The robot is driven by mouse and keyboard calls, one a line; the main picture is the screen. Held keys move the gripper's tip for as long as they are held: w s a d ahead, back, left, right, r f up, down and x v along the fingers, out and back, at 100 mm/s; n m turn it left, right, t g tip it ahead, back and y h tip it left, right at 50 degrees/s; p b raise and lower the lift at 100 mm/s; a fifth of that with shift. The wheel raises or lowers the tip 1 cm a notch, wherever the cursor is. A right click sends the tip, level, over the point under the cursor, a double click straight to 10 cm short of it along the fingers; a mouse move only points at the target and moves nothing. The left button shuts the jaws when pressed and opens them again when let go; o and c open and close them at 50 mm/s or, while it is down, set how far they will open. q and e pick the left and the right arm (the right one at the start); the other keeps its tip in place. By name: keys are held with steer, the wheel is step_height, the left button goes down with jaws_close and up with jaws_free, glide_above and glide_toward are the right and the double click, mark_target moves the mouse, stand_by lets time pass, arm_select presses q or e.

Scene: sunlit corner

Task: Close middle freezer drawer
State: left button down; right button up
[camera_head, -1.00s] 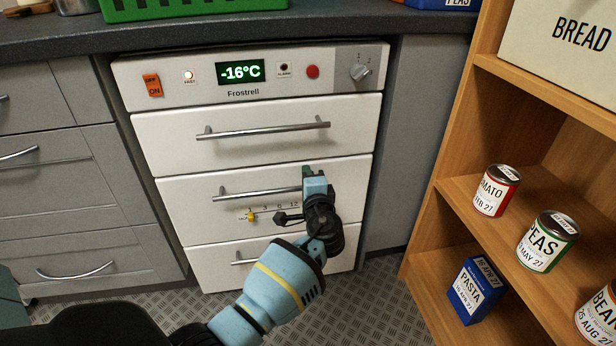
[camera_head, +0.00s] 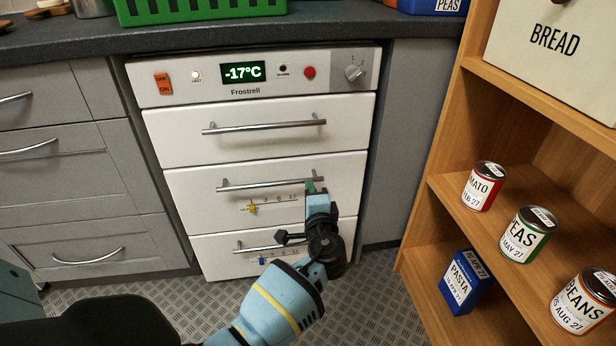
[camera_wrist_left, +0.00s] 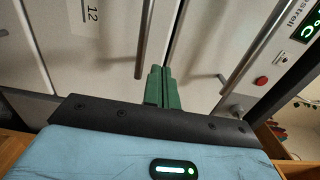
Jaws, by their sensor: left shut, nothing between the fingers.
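The white freezer's middle drawer (camera_head: 200,205) has a metal bar handle (camera_head: 262,186) and a small yellow slider on a scale. Its front looks level with the top drawer (camera_head: 180,140) and bottom drawer (camera_head: 215,265), with only narrow gaps between them. My left gripper (camera_head: 310,187) is shut and empty, its green fingertips near the right end of the middle handle. In the left wrist view, the shut fingers (camera_wrist_left: 161,74) point at the front beside the handle's end (camera_wrist_left: 145,40). Whether they touch it I cannot tell. My right gripper is out of view.
A wooden shelf (camera_head: 425,225) with several cans and a blue pasta box (camera_head: 460,283) stands at the right. Grey cabinets (camera_head: 65,180) flank the freezer at left. The dark worktop (camera_head: 340,30) above carries a green crate (camera_head: 200,8). Metal floor shows below.

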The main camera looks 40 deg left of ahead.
arm_select(q)
steer(key=shift+p+v, duration=0.45)
steer(key=shift+v, duration=2.3)
